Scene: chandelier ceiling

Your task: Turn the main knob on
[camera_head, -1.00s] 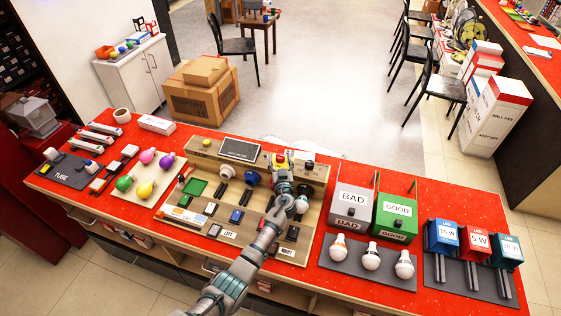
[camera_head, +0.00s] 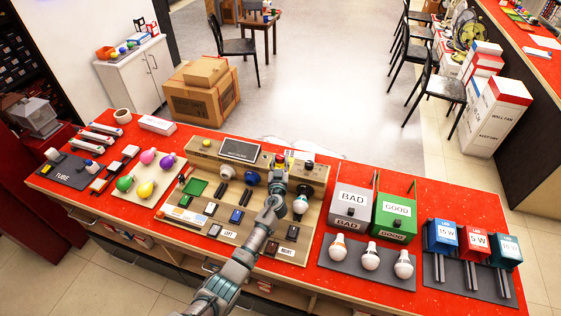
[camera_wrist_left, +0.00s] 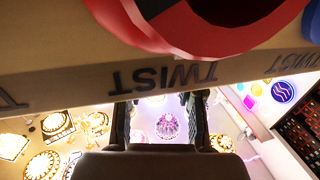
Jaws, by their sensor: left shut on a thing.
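The testing board (camera_head: 190,228) lies on the red table, with an upright panel along its back. A red knob (camera_head: 280,158) on a yellow base sits on the panel, mostly hidden by my left gripper (camera_head: 280,167). In the left wrist view, a large red round part (camera_wrist_left: 215,25) fills the top above a panel edge marked TWIST. My left fingers (camera_wrist_left: 160,110) show below that edge with a gap between them. My right gripper is not in view.
A light bulb (camera_head: 300,204) stands on the board right of my left arm. A blue round knob (camera_head: 252,177) and a black screen (camera_head: 240,150) are left of the gripper. The BAD box (camera_head: 350,207) and green GOOD box (camera_head: 394,217) stand to the right.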

